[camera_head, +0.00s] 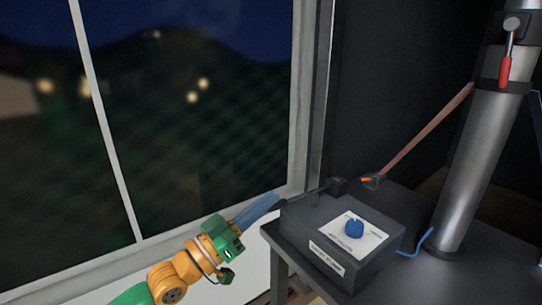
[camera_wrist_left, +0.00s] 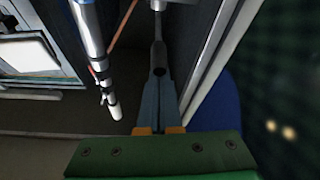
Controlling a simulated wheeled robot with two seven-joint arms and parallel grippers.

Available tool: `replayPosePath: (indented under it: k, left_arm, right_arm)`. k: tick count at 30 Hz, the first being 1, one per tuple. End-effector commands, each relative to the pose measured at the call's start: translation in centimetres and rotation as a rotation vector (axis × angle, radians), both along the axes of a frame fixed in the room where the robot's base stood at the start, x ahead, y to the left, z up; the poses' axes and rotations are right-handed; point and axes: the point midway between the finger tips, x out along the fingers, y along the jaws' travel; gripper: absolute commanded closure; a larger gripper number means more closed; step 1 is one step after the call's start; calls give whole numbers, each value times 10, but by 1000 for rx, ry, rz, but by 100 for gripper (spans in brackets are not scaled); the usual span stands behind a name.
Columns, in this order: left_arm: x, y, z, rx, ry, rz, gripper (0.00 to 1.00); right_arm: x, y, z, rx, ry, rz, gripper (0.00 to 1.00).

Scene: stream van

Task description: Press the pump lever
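A dark rod with a rounded end (camera_wrist_left: 158,57) lies just ahead of my left fingertips in the left wrist view; it looks like the pump lever, though I cannot be sure. In the head view a small black block (camera_head: 337,186) stands behind the grey box, near those fingertips. My left gripper (camera_head: 276,198) has its blue fingers together and points up and right beside the box. In the left wrist view its fingers (camera_wrist_left: 160,80) show no clear gap and hold nothing I can see. Whether they touch the rod I cannot tell. My right gripper is out of view.
The grey box (camera_head: 298,222) with a blue knob (camera_head: 355,229) sits on a dark table (camera_head: 460,275). A metal mast (camera_head: 475,165) with a red-handled lever (camera_head: 504,71) stands at right, and a copper-coloured rod (camera_head: 425,135) slants toward it. A window fills the left.

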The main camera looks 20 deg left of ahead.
Motion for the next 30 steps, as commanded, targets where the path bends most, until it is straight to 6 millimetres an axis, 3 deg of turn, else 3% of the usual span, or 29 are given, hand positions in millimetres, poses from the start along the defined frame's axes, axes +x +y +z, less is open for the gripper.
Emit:
replayPosePath:
  k: [6,9,17,30]
  left_arm:
    - [4,-3,52,-1,-2,4,100]
    - [-16,11,26,5,5,4,100]
    - [-58,38,16,3,-3,1,100]
    - [-77,52,15,-3,-11,4,100]
  right_arm:
    - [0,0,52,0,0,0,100]
    - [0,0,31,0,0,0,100]
    - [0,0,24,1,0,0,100]
    - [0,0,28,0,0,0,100]
